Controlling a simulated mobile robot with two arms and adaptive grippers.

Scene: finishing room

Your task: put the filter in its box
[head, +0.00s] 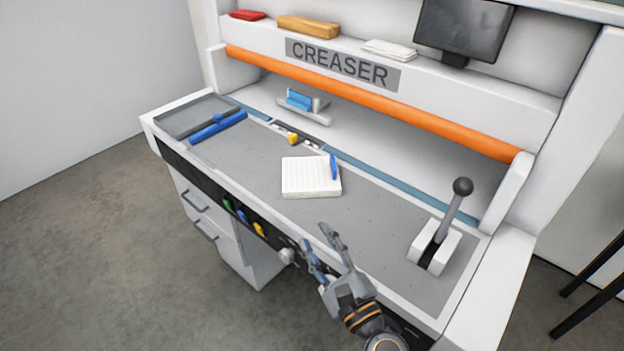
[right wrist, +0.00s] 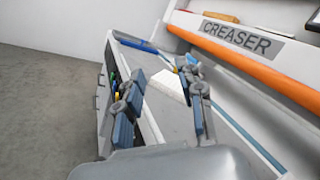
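I cannot make out a filter or its box for certain. A white, flat, lined pad (head: 305,177) lies on the grey worktop of the creaser, with a blue pen-like piece (head: 333,167) at its right edge; I cannot tell whether it is a notepad or a pleated filter. In the right wrist view the pad (right wrist: 170,85) shows between my fingers, beyond them. My right gripper (head: 315,239) is at the worktop's front edge, nearer than the pad and apart from it. In the right wrist view its fingers (right wrist: 162,72) are spread and empty. My left gripper is out of view.
A lever (head: 456,205) stands at the right of the worktop (head: 375,225). An orange bar (head: 375,103) crosses behind it. Blue tools (head: 217,126) lie at the left, and a blue-and-grey piece (head: 303,102) sits behind. Coloured handles (head: 243,215) line the front edge.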

